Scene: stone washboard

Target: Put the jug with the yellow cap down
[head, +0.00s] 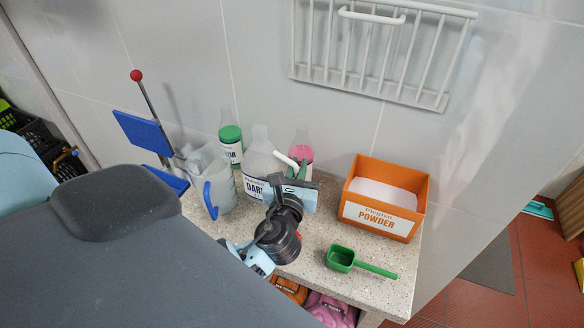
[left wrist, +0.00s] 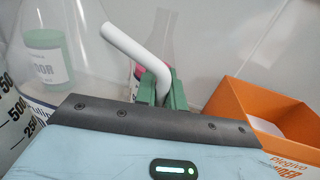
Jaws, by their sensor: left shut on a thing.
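A clear jug (head: 259,160) with a white label reading "DAR…" is near the back of the speckled stone counter (head: 330,279). No yellow cap shows on it or elsewhere. My left gripper (head: 300,170) is at its right side, its green fingertips shut on a white bent bar (head: 285,158) that looks like the jug's handle. In the left wrist view the bar (left wrist: 137,47) runs down between the fingertips (left wrist: 158,90). The jug looks upright. My gripper hides its lower part, so I cannot tell whether it touches the counter. My right gripper is not in view.
A measuring jug with a blue handle (head: 222,186) stands left, a green-capped bottle (head: 231,143) and a pink-capped bottle (head: 300,154) behind. An orange powder box (head: 376,217) and green scoop (head: 341,258) are right. A wire rack (head: 375,50) hangs above.

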